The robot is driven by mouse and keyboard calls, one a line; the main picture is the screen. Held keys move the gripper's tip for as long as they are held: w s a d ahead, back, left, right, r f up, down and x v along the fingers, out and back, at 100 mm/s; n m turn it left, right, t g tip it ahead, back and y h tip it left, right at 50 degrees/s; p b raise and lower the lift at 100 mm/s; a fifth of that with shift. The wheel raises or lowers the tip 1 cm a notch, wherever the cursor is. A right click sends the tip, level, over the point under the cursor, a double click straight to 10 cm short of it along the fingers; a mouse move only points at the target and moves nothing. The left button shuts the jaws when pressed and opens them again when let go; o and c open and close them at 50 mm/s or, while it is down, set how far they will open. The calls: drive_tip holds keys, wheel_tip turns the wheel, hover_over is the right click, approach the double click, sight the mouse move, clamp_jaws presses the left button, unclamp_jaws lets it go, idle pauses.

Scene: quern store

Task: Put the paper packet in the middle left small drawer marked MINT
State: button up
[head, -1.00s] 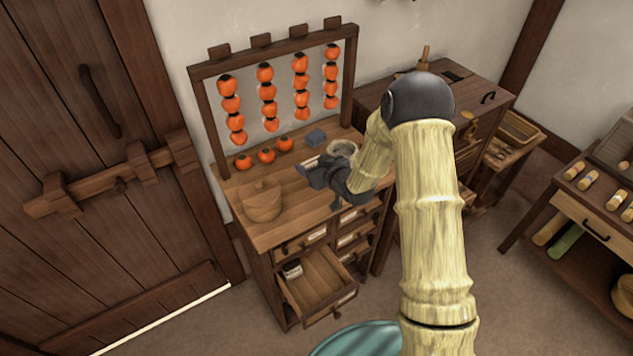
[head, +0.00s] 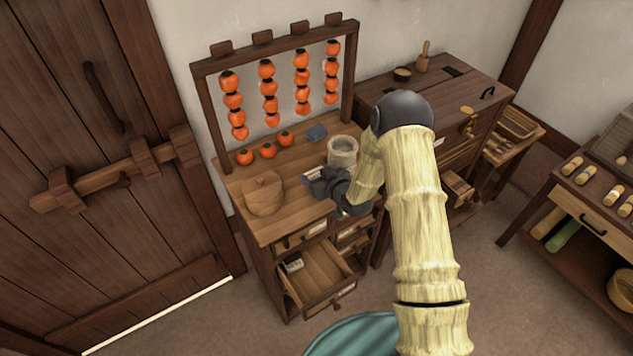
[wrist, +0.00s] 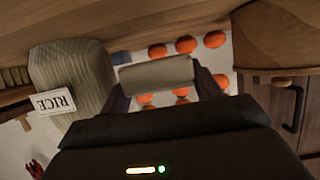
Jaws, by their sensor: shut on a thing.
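My gripper (wrist: 160,85) is shut on the paper packet (wrist: 157,74), a pale beige block between its fingers in the wrist view. In the head view my gripper (head: 322,184) is over the front right of the cabinet top (head: 295,198), and the packet is mostly hidden. A small drawer (head: 331,270) in the left column, below the top left one, stands pulled open below my gripper. A small pale item (head: 293,265) lies at its back left. The drawer labels are too small to read, so I cannot make out MINT.
A lidded wooden pot (head: 263,194), a blue block (head: 317,132), loose persimmons (head: 267,150) and a grey jar (head: 342,151) stand on the cabinet top. The jar's label reads RICE in the wrist view (wrist: 55,102). Strings of persimmons (head: 268,92) hang behind.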

drive_tip(key=shift+f+p, duration=0.45)
drive_tip(key=shift+f, duration=1.35)
drive_tip(key=shift+f, duration=0.15)
drive_tip(key=o, duration=1)
drive_tip(key=shift+r, duration=0.2)
drive_tip(key=b+v, duration=0.3)
drive_tip(key=v, duration=0.9)
